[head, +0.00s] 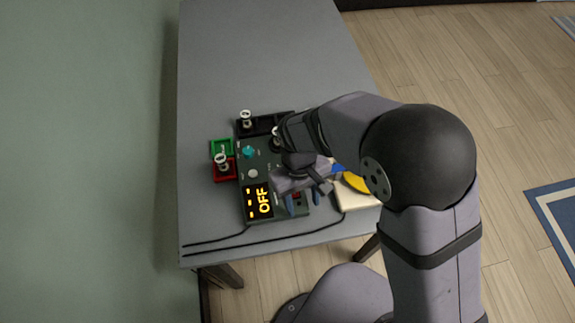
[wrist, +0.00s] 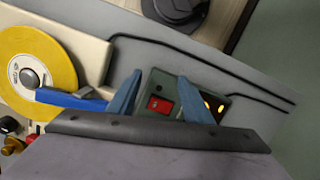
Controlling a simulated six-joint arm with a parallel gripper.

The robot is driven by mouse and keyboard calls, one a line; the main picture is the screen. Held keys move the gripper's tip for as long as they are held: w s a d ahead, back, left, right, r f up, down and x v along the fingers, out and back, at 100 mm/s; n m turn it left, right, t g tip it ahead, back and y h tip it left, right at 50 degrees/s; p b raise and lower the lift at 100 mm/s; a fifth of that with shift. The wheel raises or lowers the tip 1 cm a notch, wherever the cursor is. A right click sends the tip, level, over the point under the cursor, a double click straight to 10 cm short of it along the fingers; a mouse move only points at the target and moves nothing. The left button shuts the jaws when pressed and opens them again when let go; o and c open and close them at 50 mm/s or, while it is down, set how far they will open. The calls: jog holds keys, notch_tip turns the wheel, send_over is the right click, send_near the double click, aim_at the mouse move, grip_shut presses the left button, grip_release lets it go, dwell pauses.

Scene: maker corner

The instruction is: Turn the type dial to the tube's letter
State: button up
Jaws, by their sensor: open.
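A glass tube (head: 276,131) stands at the tester's far end, partly hidden by my arm. My gripper (head: 303,201) is open and empty over the tester's near right part. In the wrist view, a red switch (wrist: 159,104) shows between its blue fingers (wrist: 157,98).
Another tube (head: 246,119) stands at the black tray (head: 284,117), and one (head: 222,162) at the red tray (head: 225,176), beside a green tray (head: 222,146). A cream block with a yellow disc (wrist: 62,50) lies right of the tester. Black cables cross the near table.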

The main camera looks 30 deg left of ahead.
jog(key=shift+m+t+y, duration=0.3)
jog(key=shift+y, duration=0.1)
jog(key=w+a, duration=0.1)
jog(key=a, duration=0.1)
jog(key=w+a+r, duration=0.1)
jog(key=a, duration=0.1)
jog(key=w+a, duration=0.1)
jog(key=a, duration=0.1)
jog(key=shift+w+a+r, duration=0.15)
jog(key=shift+a+r, duration=0.2)
jog(key=shift+m+t+y, duration=0.3)
jog(key=shift+m+y, duration=0.1)
jog(key=shift+m, duration=0.2)
jog(key=w+a+r, duration=0.2)
jog(key=a+r, duration=0.1)
jog(key=w+a+r, duration=0.1)
jog(key=shift+a+r, duration=0.15)
jog(key=shift+a, duration=0.05)
jog(key=shift+d+r+m, duration=0.25)
jog(key=shift+m, duration=0.15)
jog(key=shift+s+d+m, duration=0.2)
jog(key=shift+d+m, duration=0.1)
jog(key=shift+m, duration=0.2)
jog(key=shift+f, duration=0.1)
jog(key=shift+w+d+f+p, duration=0.1)
jog(key=shift+f+p, duration=0.35)
jog(key=shift+f, duration=1.35)
jog(key=shift+w+d+f+p, duration=0.1)
jog(key=shift+f+p, duration=0.3)
jog(key=shift+f, duration=1.4)
